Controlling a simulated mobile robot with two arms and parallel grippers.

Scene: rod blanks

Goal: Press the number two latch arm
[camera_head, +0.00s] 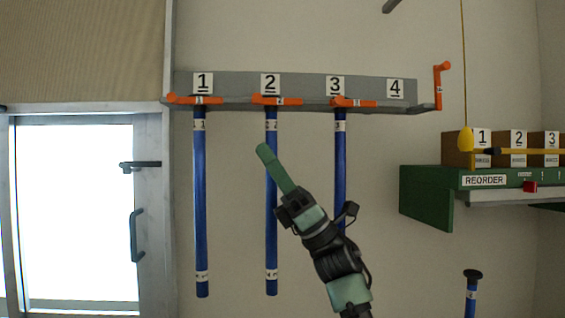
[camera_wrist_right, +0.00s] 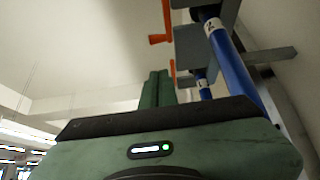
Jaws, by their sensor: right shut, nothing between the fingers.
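The number two latch arm (camera_head: 277,100) is orange and lies level across the grey rack (camera_head: 303,88), under the "2" plate (camera_head: 270,84). A blue rod (camera_head: 271,210) hangs straight down below it. My right gripper (camera_head: 264,152) has green fingers, closed together and empty. Its tips point up, below the latch arm and apart from it, by the rod's left edge in the picture. My left gripper is out of view.
Orange latch arms one (camera_head: 195,99) and three (camera_head: 353,103) lie level above blue rods (camera_head: 200,210). The arm at four (camera_head: 440,85) stands upright, with no rod below. A green shelf (camera_head: 425,200) with numbered boxes (camera_head: 457,148) and a hanging yellow cord (camera_head: 463,60) are at right.

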